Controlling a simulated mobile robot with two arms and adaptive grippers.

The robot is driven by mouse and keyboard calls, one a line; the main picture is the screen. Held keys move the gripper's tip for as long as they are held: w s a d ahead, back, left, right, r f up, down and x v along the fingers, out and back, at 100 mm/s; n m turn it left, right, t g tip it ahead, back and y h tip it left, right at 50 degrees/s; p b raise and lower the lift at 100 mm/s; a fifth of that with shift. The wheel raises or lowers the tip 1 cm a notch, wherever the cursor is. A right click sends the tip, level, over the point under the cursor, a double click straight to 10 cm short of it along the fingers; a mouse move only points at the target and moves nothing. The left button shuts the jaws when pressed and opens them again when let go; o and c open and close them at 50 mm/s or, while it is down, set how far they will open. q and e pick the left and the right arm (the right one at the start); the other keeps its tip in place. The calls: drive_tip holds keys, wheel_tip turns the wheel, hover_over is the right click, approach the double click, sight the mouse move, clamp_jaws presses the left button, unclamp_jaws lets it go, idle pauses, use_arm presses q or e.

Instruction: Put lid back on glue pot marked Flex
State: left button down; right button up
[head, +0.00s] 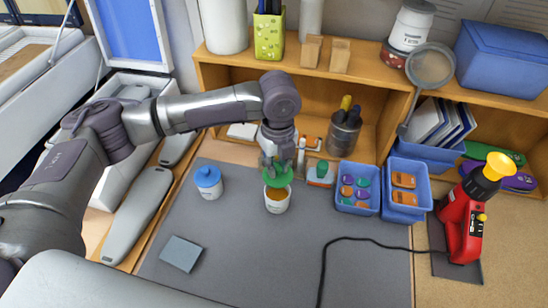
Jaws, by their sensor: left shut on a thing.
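My left gripper (276,163) points down and is shut on a green lid (281,180). The lid is over the far part of the mouth of an open white pot (277,205), whose orange-brown contents show in front of it. I cannot tell whether lid and pot touch. The pot stands upright on the grey mat, and its label is too small to read. A second white pot (209,190) with a blue lid stands to its left. My right gripper is not in view.
A small container with a green top (320,172) stands close right of the open pot. Blue bins (358,208) are further right, then a red heat tool (462,222). A black cord and a blue-grey pad (181,254) lie on the mat (265,262). A wooden shelf (225,67) stands behind.

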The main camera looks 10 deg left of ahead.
use_arm(q)
drive_tip(key=shift+s+f, duration=0.15)
drive_tip(key=shift+f, duration=0.15)
drive_tip(key=shift+f+b, duration=0.25)
drive_tip(key=shift+b, duration=0.3)
wheel_tip(320, 180, down, 3)
drive_tip(key=b, duration=0.3)
drive_tip(key=shift+f+b, duration=0.2)
drive_tip(key=shift+b, duration=0.15)
drive_tip(key=shift+f, duration=0.85)
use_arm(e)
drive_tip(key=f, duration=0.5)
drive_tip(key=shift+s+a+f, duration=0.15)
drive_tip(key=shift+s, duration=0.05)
use_arm(q)
drive_tip(key=shift+r+p, duration=0.1)
drive_tip(key=shift+p, duration=0.8)
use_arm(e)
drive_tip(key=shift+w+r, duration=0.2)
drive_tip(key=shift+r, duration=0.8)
use_arm(q)
drive_tip(key=shift+f+p, duration=0.2)
drive_tip(key=shift+p, duration=0.25)
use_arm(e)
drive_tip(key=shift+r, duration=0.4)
use_arm(q)
drive_tip(key=shift+p, duration=0.45)
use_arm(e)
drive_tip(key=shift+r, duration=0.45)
